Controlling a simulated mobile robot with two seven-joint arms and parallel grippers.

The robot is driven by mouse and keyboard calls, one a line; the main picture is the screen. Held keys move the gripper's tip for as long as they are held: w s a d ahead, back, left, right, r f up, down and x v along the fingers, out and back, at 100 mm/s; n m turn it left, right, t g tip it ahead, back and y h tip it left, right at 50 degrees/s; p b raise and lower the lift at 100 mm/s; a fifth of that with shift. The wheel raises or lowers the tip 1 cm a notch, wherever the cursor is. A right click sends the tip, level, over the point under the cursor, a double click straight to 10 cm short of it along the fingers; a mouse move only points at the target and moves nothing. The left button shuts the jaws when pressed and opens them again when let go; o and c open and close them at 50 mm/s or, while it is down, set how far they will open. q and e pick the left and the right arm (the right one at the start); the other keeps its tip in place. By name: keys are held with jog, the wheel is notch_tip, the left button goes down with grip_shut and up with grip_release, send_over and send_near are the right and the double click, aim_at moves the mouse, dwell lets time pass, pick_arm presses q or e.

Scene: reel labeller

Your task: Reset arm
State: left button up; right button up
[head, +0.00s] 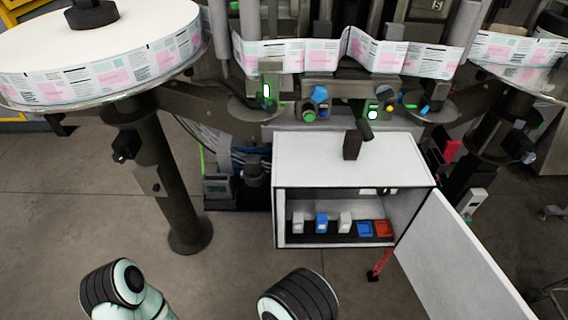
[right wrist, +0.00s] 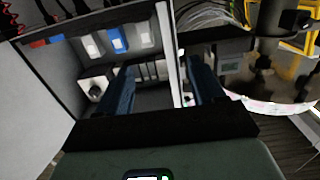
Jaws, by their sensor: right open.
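My right gripper (right wrist: 160,72) shows in the right wrist view with its two dark blue fingers apart and nothing between them. It is in front of the open white cabinet (head: 345,160), whose inside fills the left half of that view. My left gripper is in neither view. In the head view, rounded black and pale parts of my own arms show at the bottom edge, and neither gripper is visible there.
The cabinet door (head: 458,258) hangs open to the right. Inside are white switches (head: 298,222), a blue switch (head: 321,222) and a red part (head: 383,229). A large label reel (head: 100,60) stands at left on a dark post (head: 165,190). Floor at left is clear.

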jog(key=w+d+f+m+g, duration=0.2)
jog(key=d+f+g, duration=0.3)
jog(key=f, duration=0.5)
jog(key=s+d+f+m+g+y, duration=0.1)
jog(key=s+d+f+g, duration=0.25)
jog(key=f, duration=0.35)
jog(key=s+d+f+m+g, duration=0.1)
jog(key=s+d+f+g, duration=0.2)
jog(key=s+f+g, duration=0.25)
jog(key=s+d+f+g+y, duration=0.2)
jog(key=s+f+g, duration=0.1)
jog(key=s, duration=0.3)
pick_arm(q)
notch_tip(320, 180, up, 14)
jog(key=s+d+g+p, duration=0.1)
jog(key=p, duration=1.4)
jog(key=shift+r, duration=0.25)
pick_arm(e)
notch_tip(320, 180, up, 15)
jog(key=s+a+g, duration=0.1)
jog(key=shift+s+y, duration=0.15)
jog(key=shift+y, duration=0.15)
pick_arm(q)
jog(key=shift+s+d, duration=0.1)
pick_arm(e)
jog(key=shift+s+f, duration=0.1)
